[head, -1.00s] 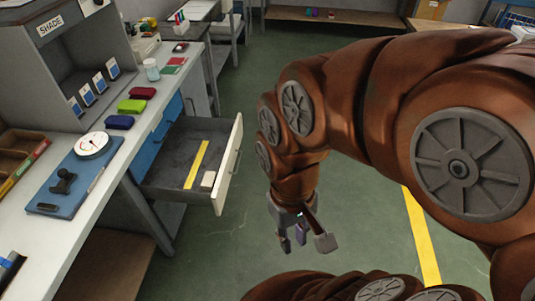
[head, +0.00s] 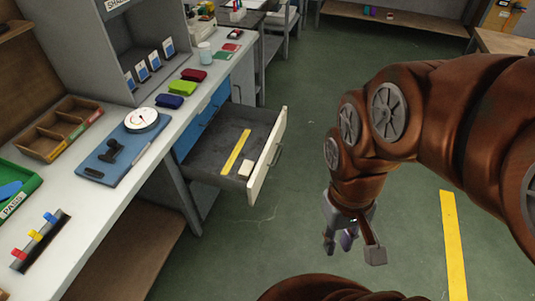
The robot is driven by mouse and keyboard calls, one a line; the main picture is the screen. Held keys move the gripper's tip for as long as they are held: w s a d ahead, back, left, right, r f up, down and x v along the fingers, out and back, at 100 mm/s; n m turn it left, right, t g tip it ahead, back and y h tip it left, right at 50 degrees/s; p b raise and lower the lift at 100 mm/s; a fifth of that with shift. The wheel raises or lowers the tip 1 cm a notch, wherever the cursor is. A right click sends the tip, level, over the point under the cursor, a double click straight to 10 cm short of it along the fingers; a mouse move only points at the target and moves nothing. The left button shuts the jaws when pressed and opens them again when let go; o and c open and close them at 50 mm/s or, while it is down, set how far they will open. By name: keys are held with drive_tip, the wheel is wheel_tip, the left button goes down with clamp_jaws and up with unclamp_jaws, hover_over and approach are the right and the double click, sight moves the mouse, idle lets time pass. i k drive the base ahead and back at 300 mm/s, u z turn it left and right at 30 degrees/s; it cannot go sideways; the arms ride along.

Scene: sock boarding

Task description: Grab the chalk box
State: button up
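A small cream block (head: 247,168), which looks like the chalk box, lies in the open drawer (head: 206,159) under the workbench. It is near the drawer's front panel, beside a long yellow strip (head: 236,151). My gripper (head: 352,247) hangs over the green floor, to the right of the drawer and apart from it. Its fingers are spread and nothing shows between them.
The drawer's front panel (head: 268,158) juts into the aisle. Open floor lies between drawer and gripper.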

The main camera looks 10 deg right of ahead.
sight(245, 172)
drive_tip(key=z, duration=1.1)
drive_tip(key=i, duration=2.65)
drive_tip(key=u, duration=4.45)
